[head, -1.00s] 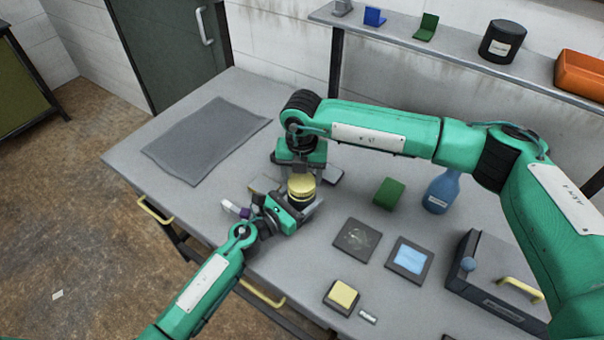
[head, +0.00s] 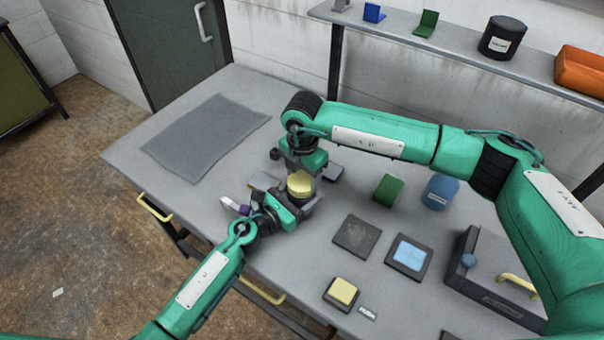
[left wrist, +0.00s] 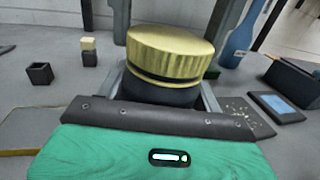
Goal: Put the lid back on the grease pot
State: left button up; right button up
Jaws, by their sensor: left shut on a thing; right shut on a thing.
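The grease pot (left wrist: 160,92) is a dark round pot, upright between the fingers of my left gripper (head: 295,208), which is shut on it. In the left wrist view the left fingers clasp its sides. The yellow ribbed lid (head: 299,184) sits on top of the pot; it also shows in the left wrist view (left wrist: 168,47), with a dark line and a thin yellow band below its rim. My right gripper (head: 301,172) comes down from above and is shut on the lid. Its grip is partly hidden in the head view.
A blue bottle (head: 440,192), a green block (head: 387,188), two square plates (head: 357,236) (head: 409,257) and a yellow-topped block (head: 342,292) stand to the right. A grey box (head: 495,275) is farther right. A grey mat (head: 205,138) lies at the left. A shelf (head: 450,52) runs behind.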

jog(key=m, duration=0.6)
jog(key=shift+s+m, duration=0.2)
jog(key=shift+m, duration=0.1)
jog(key=m, duration=0.6)
jog(key=shift+s, duration=0.1)
jog(key=o, duration=1)
jog(key=shift+d, duration=0.1)
jog(key=shift+r, duration=2.25)
jog(key=shift+n, duration=0.3)
